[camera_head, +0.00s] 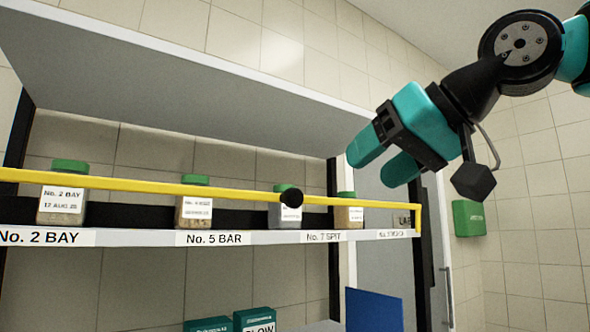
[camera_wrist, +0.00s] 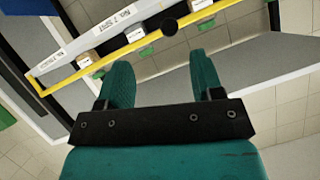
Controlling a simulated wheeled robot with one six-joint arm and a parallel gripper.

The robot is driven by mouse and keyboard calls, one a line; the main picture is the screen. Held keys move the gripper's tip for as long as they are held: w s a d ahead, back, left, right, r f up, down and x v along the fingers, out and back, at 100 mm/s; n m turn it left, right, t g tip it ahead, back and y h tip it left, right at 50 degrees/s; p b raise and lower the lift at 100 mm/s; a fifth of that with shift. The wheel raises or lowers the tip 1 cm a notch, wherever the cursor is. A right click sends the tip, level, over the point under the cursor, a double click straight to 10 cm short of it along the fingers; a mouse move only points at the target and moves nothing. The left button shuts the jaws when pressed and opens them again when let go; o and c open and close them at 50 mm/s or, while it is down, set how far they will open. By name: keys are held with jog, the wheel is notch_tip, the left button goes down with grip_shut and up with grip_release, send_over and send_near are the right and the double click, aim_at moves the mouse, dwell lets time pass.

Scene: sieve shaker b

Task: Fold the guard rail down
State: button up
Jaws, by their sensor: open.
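The guard rail (camera_head: 240,192) is a yellow bar running across the front of the shelf, raised in front of the jars, with its right end bent down at the shelf's right edge. A black round knob (camera_head: 291,198) sits on it right of the middle. In the wrist view the yellow rail (camera_wrist: 112,57) runs diagonally, with the black knob (camera_wrist: 169,26) beyond and between the fingertips. My gripper (camera_head: 377,162) is open and empty, above and to the right of the knob, apart from the rail. Its two teal fingers also show in the wrist view (camera_wrist: 162,75).
Green-lidded jars (camera_head: 62,195) stand behind the rail on the labelled shelf (camera_head: 130,238). An upper shelf (camera_head: 180,70) overhangs them. Green boxes (camera_head: 254,319) and a blue panel (camera_head: 374,310) are below. A green box (camera_head: 468,217) hangs on the right wall.

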aim_at(297, 195)
jog(key=shift+t, duration=0.3)
jog(key=r+p+x, duration=0.1)
jog(key=x, duration=0.4)
jog(key=a+r+p+x, duration=0.1)
jog(key=x, duration=0.4)
jog(key=r+p+x, duration=0.1)
jog(key=p+x, duration=0.1)
jog(key=x, duration=0.3)
jog(key=shift+w+a, duration=0.35)
jog(key=shift+w, duration=0.3)
grip_shut()
